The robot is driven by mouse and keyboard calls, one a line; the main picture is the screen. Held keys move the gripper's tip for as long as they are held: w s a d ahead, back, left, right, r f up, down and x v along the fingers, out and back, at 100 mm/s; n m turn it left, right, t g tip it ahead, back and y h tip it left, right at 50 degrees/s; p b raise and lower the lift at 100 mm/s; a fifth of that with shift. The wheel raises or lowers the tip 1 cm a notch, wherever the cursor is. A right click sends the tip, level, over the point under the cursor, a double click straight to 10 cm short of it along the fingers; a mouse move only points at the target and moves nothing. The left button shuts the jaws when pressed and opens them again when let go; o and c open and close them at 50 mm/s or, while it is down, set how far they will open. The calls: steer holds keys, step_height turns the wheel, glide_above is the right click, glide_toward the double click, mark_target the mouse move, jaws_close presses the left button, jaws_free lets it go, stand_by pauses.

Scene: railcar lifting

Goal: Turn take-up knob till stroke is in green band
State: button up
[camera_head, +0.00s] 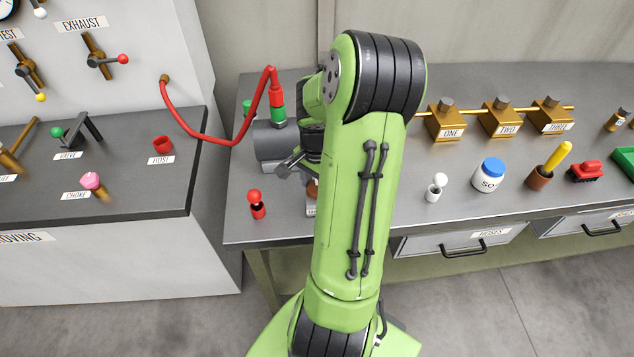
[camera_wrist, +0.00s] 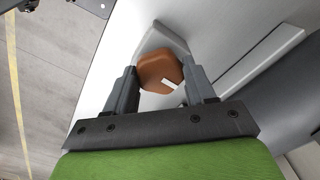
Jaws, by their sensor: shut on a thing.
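The take-up knob (camera_wrist: 158,66) is a brown-orange faceted knob with a white mark near its edge. In the wrist view it sits between the two fingers of my gripper (camera_wrist: 161,80), which is shut on it. In the head view my green arm covers most of this spot. Only a sliver of the knob (camera_head: 312,189) and part of my gripper (camera_head: 296,163) show, beside a grey cylinder (camera_head: 269,142) on the bench. No stroke scale or green band can be made out in either view.
A red hose (camera_head: 205,140) runs from the left panel to a red and green fitting (camera_head: 277,100) above the cylinder. A white cup (camera_head: 434,190) and blue-lidded jar (camera_head: 488,176) stand right of my arm.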

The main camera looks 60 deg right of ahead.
steer(key=shift+n, duration=0.4)
steer(key=n, duration=0.4)
steer(key=shift+n, duration=0.4)
steer(key=n, duration=1.2)
steer(key=shift+n+b, duration=0.3)
steer(key=shift+n, duration=0.1)
steer(key=n, duration=0.5)
steer(key=shift+b, duration=0.3)
steer(key=shift+n, duration=0.3)
steer(key=o, duration=1)
steer(key=shift+o, duration=0.2)
